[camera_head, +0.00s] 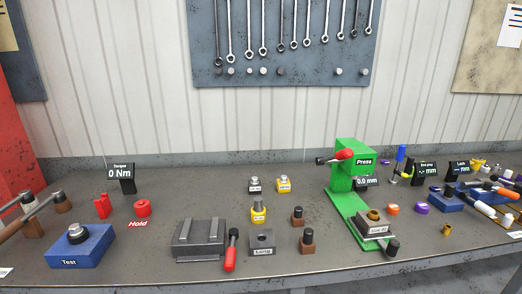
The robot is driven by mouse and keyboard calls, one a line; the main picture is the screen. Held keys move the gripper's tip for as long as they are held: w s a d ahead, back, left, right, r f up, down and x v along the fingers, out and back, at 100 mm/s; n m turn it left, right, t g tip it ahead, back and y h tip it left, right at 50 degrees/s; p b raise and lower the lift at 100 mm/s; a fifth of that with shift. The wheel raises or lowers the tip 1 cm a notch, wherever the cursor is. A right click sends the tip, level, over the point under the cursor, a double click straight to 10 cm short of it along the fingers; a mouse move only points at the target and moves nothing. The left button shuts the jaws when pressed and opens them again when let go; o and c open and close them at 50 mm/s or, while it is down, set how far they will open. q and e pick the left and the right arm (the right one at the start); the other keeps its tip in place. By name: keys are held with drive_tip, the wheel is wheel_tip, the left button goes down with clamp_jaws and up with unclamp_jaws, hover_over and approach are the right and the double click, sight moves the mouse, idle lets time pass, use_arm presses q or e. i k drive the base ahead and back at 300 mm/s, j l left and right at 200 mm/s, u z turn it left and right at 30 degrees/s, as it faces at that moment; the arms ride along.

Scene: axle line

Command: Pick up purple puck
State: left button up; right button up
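A small purple puck (421,208) lies on the grey workbench (180,275), right of centre, beside an orange ring-like piece (393,210). A second small purple piece (496,168) shows farther back at the far right, partly crowded by other parts. Neither of my grippers shows in this view.
A green press (345,190) with a red-tipped lever stands left of the puck. A blue block with handled tools (450,203) is on its right. A small brass piece (446,230) lies in front. Blocks and a red-handled tool (231,250) occupy the middle.

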sight(422, 208)
drive_tip(key=i+l+z, duration=0.85)
drive_tip(key=i+l, duration=0.25)
drive_tip(key=i, duration=0.1)
